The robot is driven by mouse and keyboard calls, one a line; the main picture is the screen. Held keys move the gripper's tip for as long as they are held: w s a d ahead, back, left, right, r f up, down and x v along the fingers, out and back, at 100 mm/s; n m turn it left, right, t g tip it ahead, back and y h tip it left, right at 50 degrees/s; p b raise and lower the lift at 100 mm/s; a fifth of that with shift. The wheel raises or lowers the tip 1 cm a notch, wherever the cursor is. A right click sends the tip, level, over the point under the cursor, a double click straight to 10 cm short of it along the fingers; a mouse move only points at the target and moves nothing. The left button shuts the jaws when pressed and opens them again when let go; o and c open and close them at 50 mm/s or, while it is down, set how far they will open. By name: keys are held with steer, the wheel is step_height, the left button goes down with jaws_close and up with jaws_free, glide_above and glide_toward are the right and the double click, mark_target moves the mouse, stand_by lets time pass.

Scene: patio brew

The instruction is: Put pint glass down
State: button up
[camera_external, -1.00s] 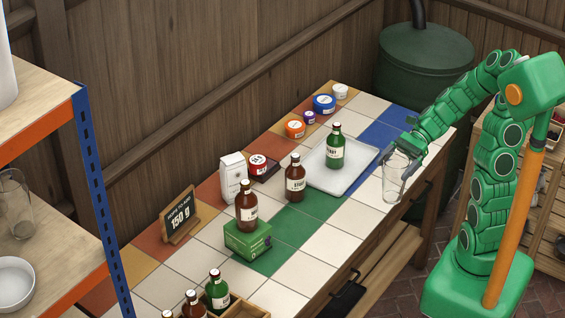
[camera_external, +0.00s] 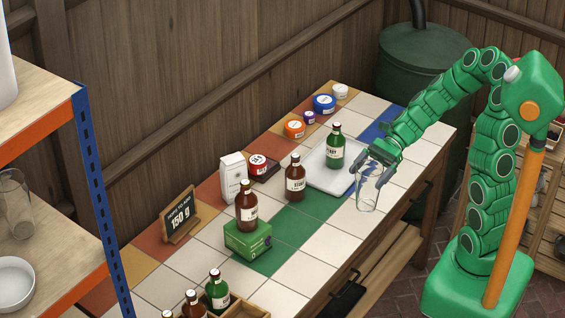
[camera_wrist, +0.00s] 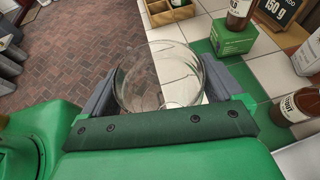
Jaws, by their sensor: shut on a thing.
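A clear, empty pint glass (camera_external: 367,191) is held upright in my gripper (camera_external: 375,163) near the front edge of the tiled table. In the wrist view, the glass (camera_wrist: 160,75) fills the space between the two grey fingers of my gripper (camera_wrist: 158,90), which press on its sides. In the outside view, its base appears over the pale tiles beside the tray. I cannot tell whether the base touches the tiles or hangs just above them.
A white tray (camera_external: 318,178) with a green bottle (camera_external: 335,150) lies behind the glass. Brown bottles (camera_external: 295,182) and a green box (camera_external: 248,240) stand to the left. Pale tiles (camera_external: 330,240) along the front are free. A wooden crate (camera_external: 244,309) holds bottles at the near end.

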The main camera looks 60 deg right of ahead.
steer(key=a+n+g, duration=0.2)
steer(key=a, duration=2.4)
steer(key=w+a+f, duration=0.7)
steer(key=w+f, duration=0.4)
steer(key=f, duration=0.2)
steer(key=shift+a, duration=0.2)
steer(key=shift+f, duration=0.15)
steer(key=o, duration=1.4)
